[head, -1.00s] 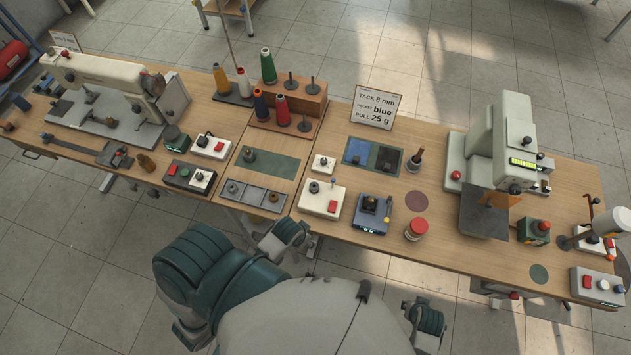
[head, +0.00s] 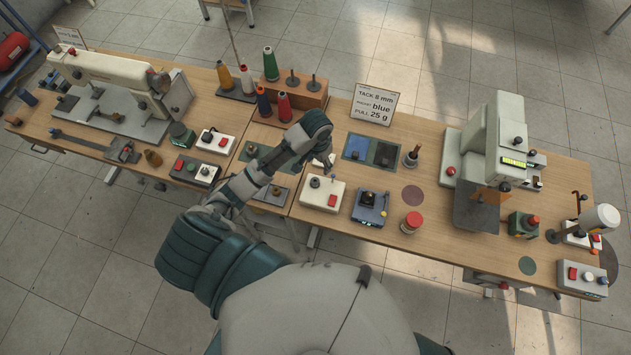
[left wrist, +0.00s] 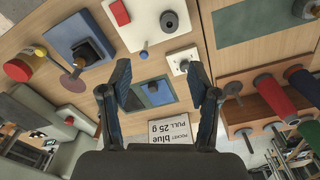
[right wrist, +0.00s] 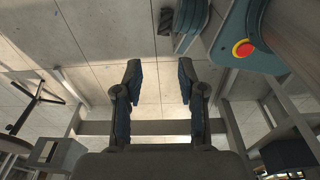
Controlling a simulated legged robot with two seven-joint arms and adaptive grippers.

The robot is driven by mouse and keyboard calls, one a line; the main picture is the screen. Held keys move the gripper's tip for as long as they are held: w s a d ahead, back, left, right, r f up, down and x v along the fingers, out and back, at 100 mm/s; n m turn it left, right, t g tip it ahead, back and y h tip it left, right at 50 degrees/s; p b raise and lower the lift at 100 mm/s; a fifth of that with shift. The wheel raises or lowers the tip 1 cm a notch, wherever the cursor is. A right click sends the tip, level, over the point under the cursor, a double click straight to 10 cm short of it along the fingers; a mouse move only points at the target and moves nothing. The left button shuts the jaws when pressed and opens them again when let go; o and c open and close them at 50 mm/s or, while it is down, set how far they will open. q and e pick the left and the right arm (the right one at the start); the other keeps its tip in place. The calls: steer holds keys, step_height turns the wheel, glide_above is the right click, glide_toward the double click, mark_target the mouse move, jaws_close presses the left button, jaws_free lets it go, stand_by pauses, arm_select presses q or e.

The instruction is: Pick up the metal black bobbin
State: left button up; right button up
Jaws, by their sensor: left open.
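A grey tray (head: 272,198) at the table's front is mostly hidden behind my left forearm; one small dark bobbin (head: 276,190) shows in it. Another dark bobbin (head: 251,150) stands on the green mat behind. I cannot tell which of these is the metal black one. My left gripper (head: 327,165) is open and empty above the small white box, right of the tray; the left wrist view shows its spread fingers (left wrist: 160,80) over the blue and dark pads. My right gripper (right wrist: 159,75) is open and empty over the floor, out of the head view.
A white box with a red button (head: 321,193), a blue scale (head: 370,207) and a red-topped jar (head: 411,223) stand near the front edge. A wooden spool rack (head: 300,97) and a sign (head: 374,103) stand behind. A large machine (head: 490,150) occupies the right.

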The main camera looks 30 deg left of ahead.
arm_select(q)
steer(key=w+a+r, duration=0.1)
steer(key=a+r, duration=0.1)
glide_above(316, 180)
steer(key=f, duration=1.1)
steer(key=shift+w, duration=0.25)
steer(key=shift+f, duration=0.7)
steer(key=f, duration=0.4)
steer(key=shift+s+f, duration=0.2)
steer(key=shift+s, duration=0.15)
steer(key=shift+f, duration=0.4)
steer(key=c, duration=1)
arm_select(e)
steer(key=s, duration=0.2)
steer(key=s+f, duration=0.1)
steer(key=s, duration=0.1)
steer(key=shift+d, duration=0.3)
